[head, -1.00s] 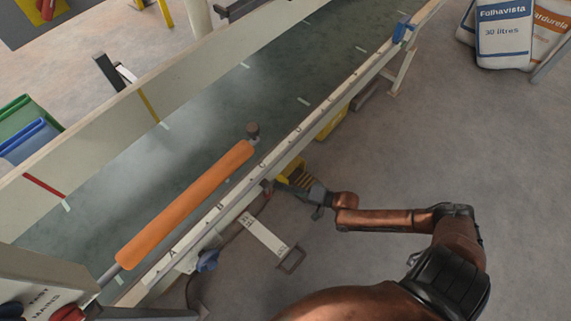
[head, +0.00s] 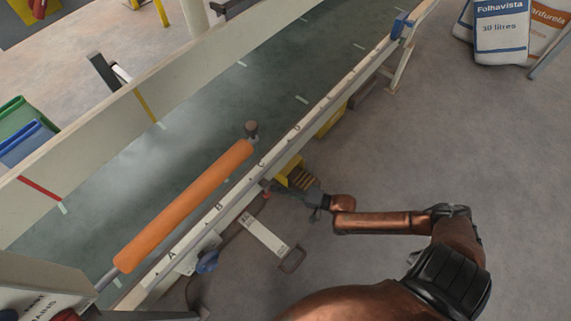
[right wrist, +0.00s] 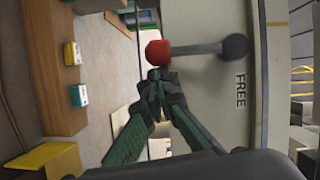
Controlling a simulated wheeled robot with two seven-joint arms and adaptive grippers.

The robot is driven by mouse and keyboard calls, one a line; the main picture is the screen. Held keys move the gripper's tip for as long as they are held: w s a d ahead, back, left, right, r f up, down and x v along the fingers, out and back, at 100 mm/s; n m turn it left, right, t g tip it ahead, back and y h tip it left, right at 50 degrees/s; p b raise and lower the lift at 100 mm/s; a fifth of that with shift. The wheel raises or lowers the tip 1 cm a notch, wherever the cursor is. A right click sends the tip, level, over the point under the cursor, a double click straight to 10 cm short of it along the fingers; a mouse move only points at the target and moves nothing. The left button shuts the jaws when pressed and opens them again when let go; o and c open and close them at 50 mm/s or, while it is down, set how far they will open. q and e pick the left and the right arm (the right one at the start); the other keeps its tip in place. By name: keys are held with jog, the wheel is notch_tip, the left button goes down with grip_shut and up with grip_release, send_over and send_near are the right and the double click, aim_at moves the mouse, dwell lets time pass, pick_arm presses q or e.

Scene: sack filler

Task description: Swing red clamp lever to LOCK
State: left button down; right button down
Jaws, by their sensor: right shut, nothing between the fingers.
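The clamp lever shows in the right wrist view as a red ball knob (right wrist: 157,53) on a grey rod (right wrist: 195,49) that runs to a dark round pivot (right wrist: 235,46) on a pale panel. The word FREE (right wrist: 240,91) is printed on the panel beside the rod. No LOCK mark is legible. My right gripper (right wrist: 157,76) is shut and empty, its fingertips just below the red knob in the picture; whether they touch it I cannot tell. In the head view my right gripper (head: 284,187) is beside the conveyor's near side, by a small red spot (head: 267,195). My left gripper is out of view.
The conveyor (head: 285,118) crosses the head view diagonally, with an orange roller (head: 185,207) over it. A pale bracket (head: 262,235) juts from its near side. Sacks (head: 502,35) stand at the upper right. The floor at right is clear.

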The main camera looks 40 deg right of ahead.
jog(key=shift+d, duration=0.1)
